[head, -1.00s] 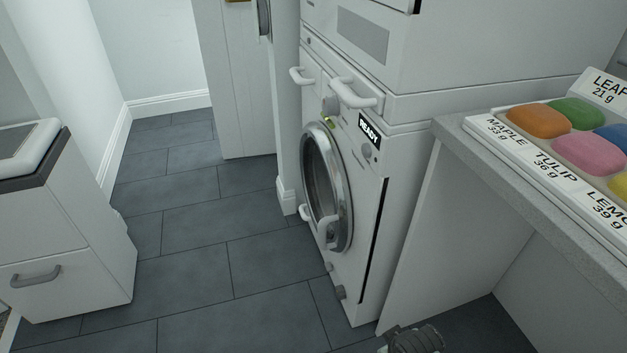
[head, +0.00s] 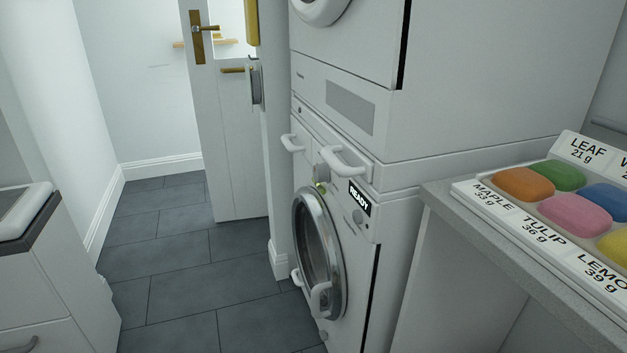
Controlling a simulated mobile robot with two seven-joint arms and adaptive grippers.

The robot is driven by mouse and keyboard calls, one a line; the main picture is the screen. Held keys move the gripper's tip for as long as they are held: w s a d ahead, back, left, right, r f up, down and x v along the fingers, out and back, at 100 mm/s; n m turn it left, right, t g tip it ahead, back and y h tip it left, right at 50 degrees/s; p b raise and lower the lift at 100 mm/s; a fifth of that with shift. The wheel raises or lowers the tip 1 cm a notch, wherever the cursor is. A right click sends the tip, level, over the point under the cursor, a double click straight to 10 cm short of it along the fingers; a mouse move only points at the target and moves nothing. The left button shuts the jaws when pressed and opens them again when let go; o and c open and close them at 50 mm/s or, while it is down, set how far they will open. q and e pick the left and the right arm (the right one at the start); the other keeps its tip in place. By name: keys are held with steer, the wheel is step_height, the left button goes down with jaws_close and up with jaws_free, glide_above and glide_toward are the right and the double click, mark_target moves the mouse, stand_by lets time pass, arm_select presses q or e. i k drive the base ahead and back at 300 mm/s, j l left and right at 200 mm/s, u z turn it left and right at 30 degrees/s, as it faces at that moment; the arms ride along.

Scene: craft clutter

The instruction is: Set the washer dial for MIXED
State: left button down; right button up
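The white washer (head: 368,255) stands in the middle right, with a round chrome-rimmed door (head: 338,276) that looks shut. Its control strip has a grey dial (head: 322,172) with a small yellow-green mark below it, partly hidden by a white handle. A black display (head: 359,198) reads READY. A small round grey knob (head: 358,217) sits just below the display. The dial's labels and setting are too small to read. Neither of my grippers shows in this view.
A second white appliance (head: 450,60) is stacked on the washer. At right a grey counter (head: 436,198) holds a tray (head: 470,190) of coloured, labelled blocks. A white cabinet (head: 60,285) stands at left. Dark tiled floor (head: 185,275) is clear before the washer. A door (head: 235,165) stands behind.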

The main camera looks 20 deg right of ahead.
mark_target(321, 172)
steer(key=i+z, duration=0.15)
steer(key=z, duration=0.25)
steer(key=i+j+z, duration=0.1)
steer(key=z, duration=0.3)
